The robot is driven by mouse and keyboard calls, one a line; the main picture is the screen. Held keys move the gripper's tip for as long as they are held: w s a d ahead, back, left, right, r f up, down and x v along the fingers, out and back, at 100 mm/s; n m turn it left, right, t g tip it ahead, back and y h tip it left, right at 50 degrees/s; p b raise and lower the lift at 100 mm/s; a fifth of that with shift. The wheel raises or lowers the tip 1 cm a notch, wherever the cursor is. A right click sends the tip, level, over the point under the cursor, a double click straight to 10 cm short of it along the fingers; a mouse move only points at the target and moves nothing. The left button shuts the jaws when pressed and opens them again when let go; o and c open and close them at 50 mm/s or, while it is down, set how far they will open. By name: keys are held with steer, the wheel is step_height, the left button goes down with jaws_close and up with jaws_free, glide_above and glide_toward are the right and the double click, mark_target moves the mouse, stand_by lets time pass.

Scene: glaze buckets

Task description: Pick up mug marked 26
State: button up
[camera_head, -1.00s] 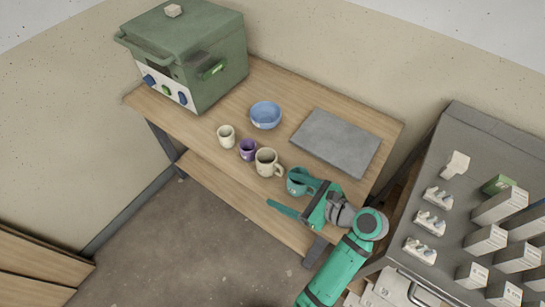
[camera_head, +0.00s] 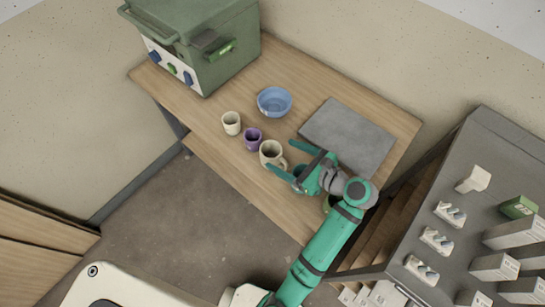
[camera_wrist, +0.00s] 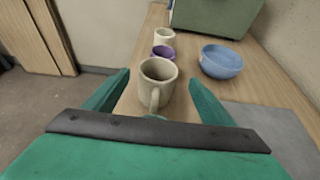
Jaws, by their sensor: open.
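Several mugs stand in a row on the wooden table. The larger cream mug (camera_head: 268,157) has its handle toward my gripper; it also shows in the wrist view (camera_wrist: 157,78). A teal mug (camera_head: 299,171) is mostly hidden under my gripper. A purple mug (camera_head: 252,139) and a small cream mug (camera_head: 231,122) stand farther left. I cannot read the number 26 on any mug. My gripper (camera_head: 279,154) is open and empty, above the teal mug, its fingertips pointing toward the larger cream mug. In the wrist view the cream mug appears between the fingers (camera_wrist: 160,78).
A blue bowl (camera_head: 274,102) and a grey slab (camera_head: 348,136) lie behind the mugs. A green kiln-like box (camera_head: 205,50) stands at the table's left end. A grey shelf unit (camera_head: 460,170) with small items stands at right. A greenish object (camera_head: 328,203) is partly hidden by my arm.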

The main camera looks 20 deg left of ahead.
mark_target(264, 146)
steer(key=x, duration=0.5)
steer(key=shift+a+f, duration=0.15)
steer(key=shift+a, duration=0.2)
steer(key=c, duration=1.4)
